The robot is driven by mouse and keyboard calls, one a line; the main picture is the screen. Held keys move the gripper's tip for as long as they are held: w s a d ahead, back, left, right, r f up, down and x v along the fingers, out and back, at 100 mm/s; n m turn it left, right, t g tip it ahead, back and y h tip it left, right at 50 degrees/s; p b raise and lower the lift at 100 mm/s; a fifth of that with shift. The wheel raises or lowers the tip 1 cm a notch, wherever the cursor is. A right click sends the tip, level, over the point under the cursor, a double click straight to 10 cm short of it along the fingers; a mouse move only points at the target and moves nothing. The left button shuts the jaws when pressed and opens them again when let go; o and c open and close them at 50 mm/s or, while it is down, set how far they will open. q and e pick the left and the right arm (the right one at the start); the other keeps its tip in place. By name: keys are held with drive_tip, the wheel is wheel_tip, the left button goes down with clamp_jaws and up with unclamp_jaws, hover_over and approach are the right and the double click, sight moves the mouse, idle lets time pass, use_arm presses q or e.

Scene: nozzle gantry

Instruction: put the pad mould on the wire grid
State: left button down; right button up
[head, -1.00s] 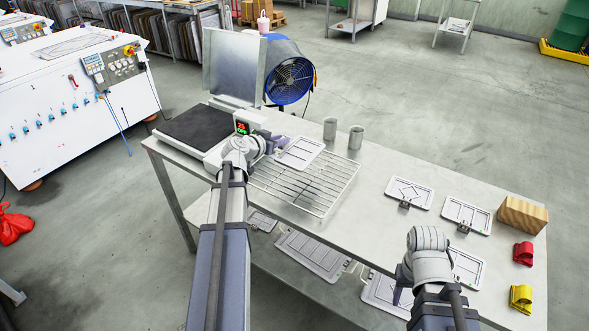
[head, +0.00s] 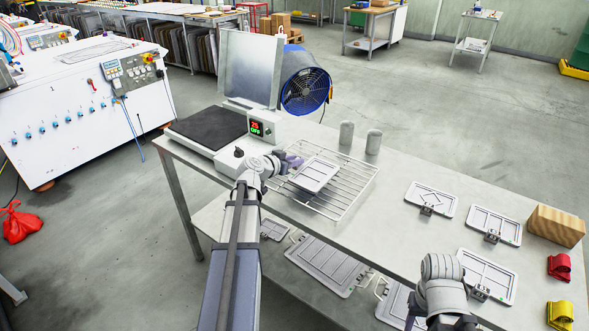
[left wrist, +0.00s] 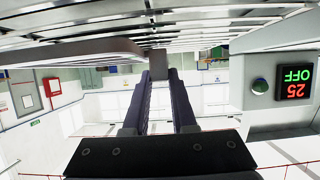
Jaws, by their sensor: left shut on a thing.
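The pad mould (head: 314,175), a flat pale plate with a raised rectangular frame, lies level over the left middle part of the wire grid (head: 341,208). My left gripper (head: 292,162) is shut on it at its back left edge. In the left wrist view, the two dark fingers (left wrist: 160,78) close on a small grey block, with the mould's plate (left wrist: 75,56) beside them and the grid's wires (left wrist: 200,30) close to the plate. I cannot tell if plate and wires touch. My right gripper (head: 412,319) is partly hidden by its arm at the bottom.
A hot plate (head: 207,127) with a display reading 25 OFF stands left of the grid. Two grey cylinders (head: 346,134) stand behind the grid. Several other moulds (head: 431,199), a wooden block (head: 556,225) and red (head: 559,267) and yellow clamps (head: 560,315) are at the right.

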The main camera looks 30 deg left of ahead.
use_arm(q)
drive_tip(key=shift+f, duration=0.6)
drive_tip(key=shift+r, duration=0.15)
use_arm(e)
drive_tip(key=shift+f, duration=0.5)
drive_tip(key=shift+f, duration=0.1)
use_arm(q)
drive_tip(key=c, duration=0.7)
unclamp_jaws()
